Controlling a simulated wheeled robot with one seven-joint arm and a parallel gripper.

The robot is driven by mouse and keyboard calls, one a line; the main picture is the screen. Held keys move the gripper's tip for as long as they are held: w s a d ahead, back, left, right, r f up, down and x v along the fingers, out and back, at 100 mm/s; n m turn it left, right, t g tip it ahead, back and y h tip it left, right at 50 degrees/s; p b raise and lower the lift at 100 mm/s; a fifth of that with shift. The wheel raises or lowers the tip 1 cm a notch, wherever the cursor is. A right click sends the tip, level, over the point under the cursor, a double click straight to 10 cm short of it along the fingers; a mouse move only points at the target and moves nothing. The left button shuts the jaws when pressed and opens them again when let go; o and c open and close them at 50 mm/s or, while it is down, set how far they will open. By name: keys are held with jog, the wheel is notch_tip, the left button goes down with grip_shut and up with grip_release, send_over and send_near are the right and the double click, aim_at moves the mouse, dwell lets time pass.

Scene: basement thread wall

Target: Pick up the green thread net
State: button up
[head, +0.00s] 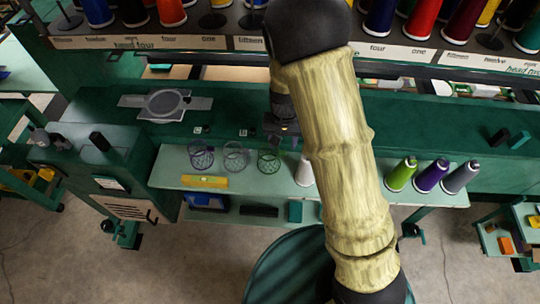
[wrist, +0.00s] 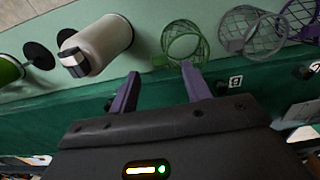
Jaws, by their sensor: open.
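The green thread net (head: 268,160) is a small open mesh cylinder on the pale shelf, beside the grey net. It also shows in the wrist view (wrist: 185,40), at upper centre. My gripper (wrist: 160,82) is open, with its two purple fingers apart and nothing between them. The right finger's tip is close to the near rim of the green net in the picture; I cannot tell whether they touch.
A grey net (head: 235,156) and a purple net (head: 201,155) stand left of the green one. A white spool (wrist: 102,45) stands on its other side. Green, purple and grey spools (head: 431,176) are farther right. A yellow block (head: 204,181) lies at the shelf's front left.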

aim_at(282, 152)
jog(key=shift+f+p, duration=0.3)
jog(key=shift+f, duration=1.5)
jog(key=shift+w+d+f+p, duration=0.15)
jog(key=shift+f+p, duration=0.5)
jog(key=shift+f, duration=0.65)
jog(key=shift+w+a+f+p, duration=0.1)
jog(key=shift+f+p, duration=0.5)
jog(key=shift+f, duration=0.7)
jog(key=shift+d, duration=0.1)
grip_shut()
notch_tip(282, 152, up, 10)
jog(key=b, duration=0.2)
jog(key=shift+b, duration=0.35)
